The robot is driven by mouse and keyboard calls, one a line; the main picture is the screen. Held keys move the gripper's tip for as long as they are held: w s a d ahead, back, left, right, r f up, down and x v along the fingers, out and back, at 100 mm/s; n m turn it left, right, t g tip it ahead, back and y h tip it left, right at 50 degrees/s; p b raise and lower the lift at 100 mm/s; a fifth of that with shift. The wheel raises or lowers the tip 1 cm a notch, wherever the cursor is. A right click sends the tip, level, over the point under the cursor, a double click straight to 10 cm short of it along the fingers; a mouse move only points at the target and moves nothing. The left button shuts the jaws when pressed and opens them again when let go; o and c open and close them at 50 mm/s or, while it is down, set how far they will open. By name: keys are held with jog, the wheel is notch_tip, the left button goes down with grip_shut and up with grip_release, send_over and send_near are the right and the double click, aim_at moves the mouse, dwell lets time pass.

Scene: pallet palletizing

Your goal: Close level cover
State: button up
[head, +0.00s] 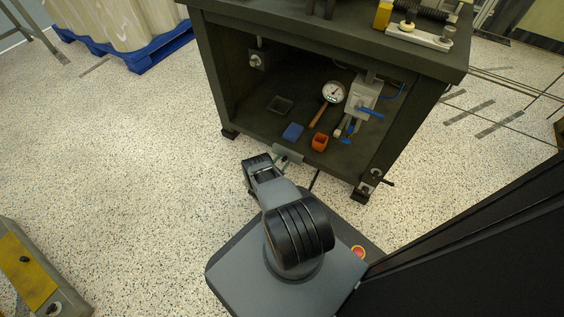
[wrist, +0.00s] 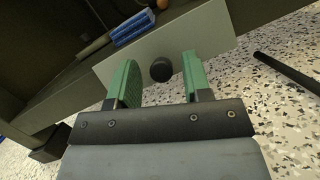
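A flat grey plate (head: 289,154), which looks like the level cover, sits at the lower front edge of the dark cabinet (head: 222,75). In the wrist view the plate (wrist: 215,35) is tilted and carries a round black knob (wrist: 161,70). My gripper (wrist: 161,80) has two green fingers, open on either side of the knob, with a gap at each side. Whether the fingertips reach the plate cannot be told. In the head view my gripper (head: 282,164) is small and partly hidden by my wrist.
Inside the cabinet are a blue block (head: 293,131), an orange cup (head: 320,142), a round gauge (head: 333,92) and a grey valve unit with blue handles (head: 362,100). A black rod (wrist: 287,76) shows right of the plate.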

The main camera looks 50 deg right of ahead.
jog(key=r+v, duration=0.1)
jog(key=v, duration=0.4)
jog(key=r+v, duration=0.1)
jog(key=v, duration=0.5)
jog(key=r+v, duration=0.1)
jog(key=v, duration=0.4)
jog(key=shift+s+a+f, duration=0.1)
jog(key=shift+a, duration=0.65)
